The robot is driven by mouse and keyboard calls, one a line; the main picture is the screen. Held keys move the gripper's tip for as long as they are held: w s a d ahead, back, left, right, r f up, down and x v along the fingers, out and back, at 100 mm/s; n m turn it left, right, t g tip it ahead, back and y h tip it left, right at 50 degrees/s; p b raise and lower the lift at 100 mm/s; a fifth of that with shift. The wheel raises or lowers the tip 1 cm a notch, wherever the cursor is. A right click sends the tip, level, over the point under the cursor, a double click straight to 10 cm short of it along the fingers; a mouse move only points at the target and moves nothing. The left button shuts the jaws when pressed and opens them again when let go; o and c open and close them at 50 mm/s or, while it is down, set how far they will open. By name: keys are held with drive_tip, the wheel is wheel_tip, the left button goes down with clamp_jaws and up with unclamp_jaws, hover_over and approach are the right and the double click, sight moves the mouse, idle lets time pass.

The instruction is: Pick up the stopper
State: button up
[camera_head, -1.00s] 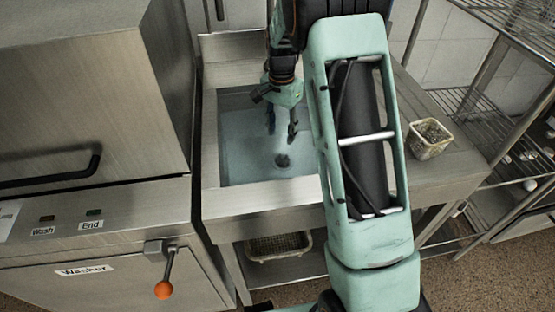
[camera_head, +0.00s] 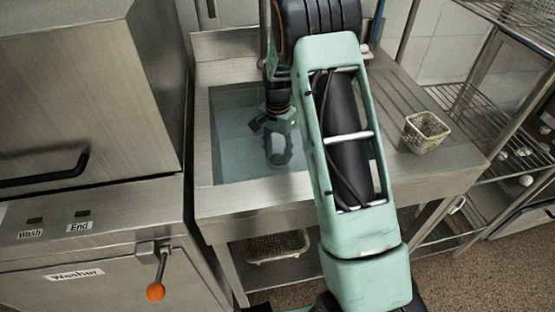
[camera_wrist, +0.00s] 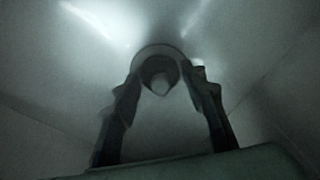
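The stopper (camera_wrist: 160,84) is a dark, round piece with a paler knob, at the drain in the floor of the water-filled sink. In the wrist view it sits between and just beyond my fingertips. My gripper (camera_wrist: 164,80) points down into the sink, with its two dark fingers apart on either side of the stopper. I cannot tell whether the fingertips touch it. In the head view my gripper (camera_head: 278,160) is low inside the basin and hides the drain.
The steel sink (camera_head: 202,150) has walls close around my gripper. A washer (camera_head: 90,235) with an orange-knobbed lever stands at left. A perforated basket (camera_head: 426,133) is on the right drainboard, and another basket (camera_head: 272,247) sits below the sink. Wire shelves (camera_head: 490,105) stand at right.

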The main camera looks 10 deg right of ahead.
drive_tip(key=shift+c, duration=0.3)
clamp_jaws()
drive_tip(key=shift+r, duration=0.15)
